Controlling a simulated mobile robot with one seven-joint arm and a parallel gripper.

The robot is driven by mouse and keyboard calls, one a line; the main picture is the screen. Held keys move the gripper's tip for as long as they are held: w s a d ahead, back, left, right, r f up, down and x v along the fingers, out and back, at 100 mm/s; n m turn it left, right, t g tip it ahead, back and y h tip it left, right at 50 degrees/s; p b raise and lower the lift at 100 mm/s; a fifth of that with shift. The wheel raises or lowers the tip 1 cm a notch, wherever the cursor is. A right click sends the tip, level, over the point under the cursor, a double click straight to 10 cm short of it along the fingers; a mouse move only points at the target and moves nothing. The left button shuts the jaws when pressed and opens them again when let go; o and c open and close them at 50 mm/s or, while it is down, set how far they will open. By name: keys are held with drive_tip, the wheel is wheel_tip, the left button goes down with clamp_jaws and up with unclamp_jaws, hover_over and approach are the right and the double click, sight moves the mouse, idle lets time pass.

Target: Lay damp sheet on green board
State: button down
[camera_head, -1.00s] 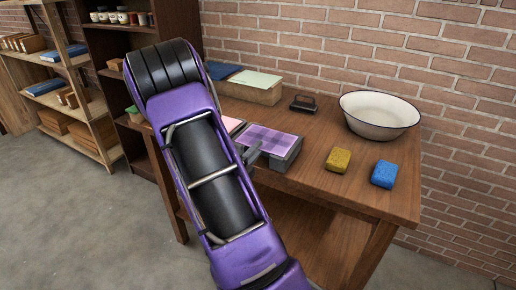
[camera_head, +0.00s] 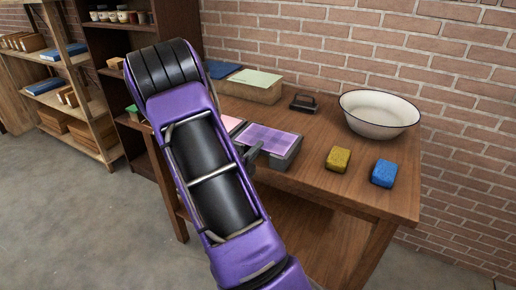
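A purple checked sheet (camera_head: 268,138) lies on a grey block (camera_head: 287,157) near the middle of the wooden bench. I cannot tell from its look whether it is damp. A pale green board (camera_head: 255,79) lies flat on a wooden box at the back left of the bench. My gripper (camera_head: 255,151) is at the left front edge of the purple sheet, mostly hidden behind my purple arm. Only a small grey part of it shows, so its opening and any grasp cannot be made out.
A pink surface (camera_head: 232,124) shows partly behind my arm. A dark handled tool (camera_head: 303,104), white basin (camera_head: 379,114), yellow sponge (camera_head: 338,159) and blue sponge (camera_head: 384,174) stand on the bench (camera_head: 345,195). Shelves are left.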

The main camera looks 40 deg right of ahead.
wheel_tip(320, 180, up, 3)
drive_tip(key=p, duration=0.3)
drive_tip(key=shift+r+p, duration=0.15)
drive_tip(key=shift+p, duration=0.15)
drive_tip(key=shift+f, duration=0.2)
drive_tip(key=r+p+v, duration=0.3)
drive_tip(key=v, duration=1.9)
idle(0.3)
drive_tip(key=w+a+f+n+t+y, duration=0.2)
drive_tip(key=w+a+f+n+t, duration=0.1)
drive_tip(key=w+a, duration=0.6)
drive_tip(key=shift+w+a+f+t+y, duration=0.3)
drive_tip(key=shift+w+f+t, duration=0.55)
drive_tip(key=shift+w, duration=0.35)
drive_tip(key=shift+w+d+g, duration=0.1)
drive_tip(key=shift+g, duration=0.15)
